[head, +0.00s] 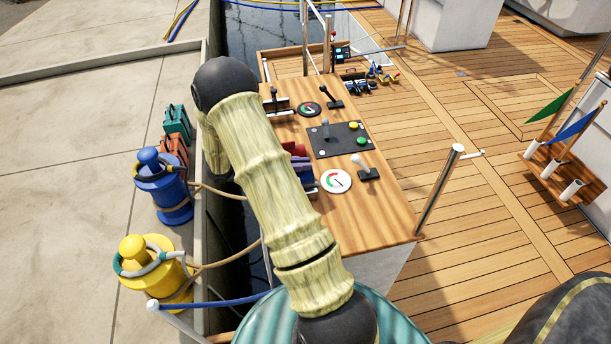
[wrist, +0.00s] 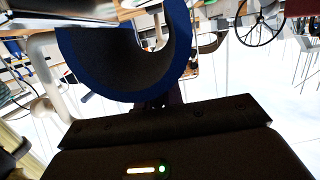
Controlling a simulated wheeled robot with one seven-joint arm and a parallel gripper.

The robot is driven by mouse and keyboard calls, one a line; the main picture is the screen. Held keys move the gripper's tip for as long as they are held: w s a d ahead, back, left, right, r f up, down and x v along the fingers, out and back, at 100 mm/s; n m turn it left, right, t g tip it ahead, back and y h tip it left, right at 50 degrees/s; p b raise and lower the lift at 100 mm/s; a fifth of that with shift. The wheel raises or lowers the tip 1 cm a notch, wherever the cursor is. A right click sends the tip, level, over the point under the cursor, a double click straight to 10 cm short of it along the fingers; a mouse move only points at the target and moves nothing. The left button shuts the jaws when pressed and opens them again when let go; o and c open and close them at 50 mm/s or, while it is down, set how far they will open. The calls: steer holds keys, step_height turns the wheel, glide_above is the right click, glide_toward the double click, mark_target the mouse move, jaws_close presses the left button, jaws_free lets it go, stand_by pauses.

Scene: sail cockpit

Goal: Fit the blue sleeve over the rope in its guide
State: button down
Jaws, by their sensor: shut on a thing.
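In the wrist view my gripper (wrist: 160,102) is shut on the blue sleeve (wrist: 125,68). The sleeve is a thick, curved piece with a blue edge and a dark inner face, open toward the top of the picture. In the head view my arm hides the gripper and the sleeve. A blue rope (head: 215,302) runs from a white post at the lower left toward my arm, and its right end is hidden. Another blue rope (head: 270,8) lies at the top edge. I cannot tell which rope is in the guide, nor see the sleeve touching a rope.
A wooden console (head: 390,205) with gauges and levers stands under my arm. Blue (head: 163,190) and yellow (head: 152,275) bollards with tan lines stand on the quay at left. A metal post (head: 440,190) rises at the console's right corner. The deck (head: 480,230) at right is mostly clear.

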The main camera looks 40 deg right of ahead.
steer(key=shift+f, duration=0.2)
steer(key=shift+f+b, duration=0.45)
steer(key=shift+f, duration=1.3)
steer(key=shift+f, duration=0.25)
steer(key=c, duration=1.5)
jaws_free()
steer(key=shift+r, duration=0.1)
